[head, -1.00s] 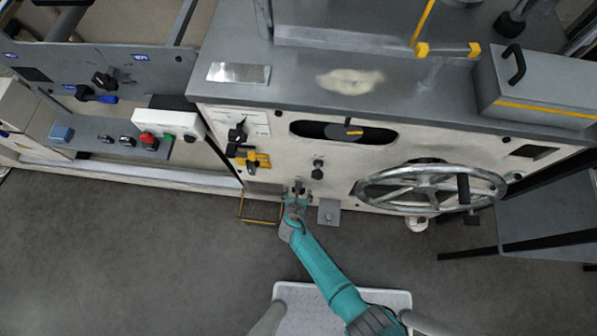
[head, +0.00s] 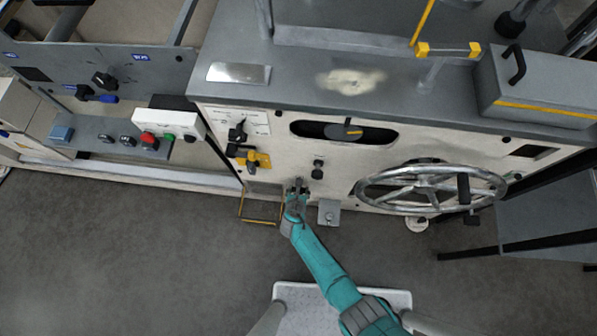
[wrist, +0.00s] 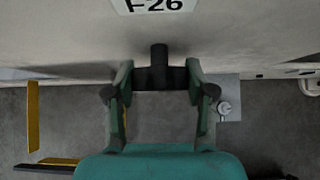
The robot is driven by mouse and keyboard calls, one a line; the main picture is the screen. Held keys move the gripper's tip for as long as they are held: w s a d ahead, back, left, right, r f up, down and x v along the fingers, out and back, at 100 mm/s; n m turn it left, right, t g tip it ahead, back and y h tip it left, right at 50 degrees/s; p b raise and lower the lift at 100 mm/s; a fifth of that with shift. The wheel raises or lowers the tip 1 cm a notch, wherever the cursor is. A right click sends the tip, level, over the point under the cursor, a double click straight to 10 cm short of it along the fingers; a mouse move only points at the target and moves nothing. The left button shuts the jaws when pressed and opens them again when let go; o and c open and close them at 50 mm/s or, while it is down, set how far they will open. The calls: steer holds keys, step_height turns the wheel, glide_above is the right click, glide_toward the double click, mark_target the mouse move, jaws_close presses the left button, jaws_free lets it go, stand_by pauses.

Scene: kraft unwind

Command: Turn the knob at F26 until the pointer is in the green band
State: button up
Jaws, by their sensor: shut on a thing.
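In the wrist view, a white label reading F26 (wrist: 154,5) is on the pale panel. Below it, a black knob (wrist: 158,57) with a wide crossbar sticks out from the panel. My gripper (wrist: 158,82) has one finger on each side of the crossbar and is shut on it. In the head view, my gripper (head: 298,187) is at the lower edge of the pale machine front and mostly hides this knob. I cannot make out a pointer in a green band in either view.
A large handwheel (head: 432,188) stands out at the right. A yellow-edged step frame (head: 260,222) is at the left and a grey plate (head: 329,211) at the right. Open floor lies in front.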

steer(key=shift+y, duration=0.3)
steer(key=shift+d+m+y, duration=0.2)
steer(key=shift+m+y, duration=0.6)
steer(key=shift+y, duration=0.4)
steer(key=shift+m+t+y, duration=0.3)
steer(key=shift+m+y, duration=0.3)
steer(key=shift+y, duration=0.4)
steer(key=shift+d+f+m+t+y, duration=0.15)
steer(key=shift+m+t+y, duration=0.35)
steer(key=shift+m+y, duration=0.95)
steer(key=shift+y, duration=0.85)
steer(key=o, duration=1.2)
steer(key=shift+c, duration=0.2)
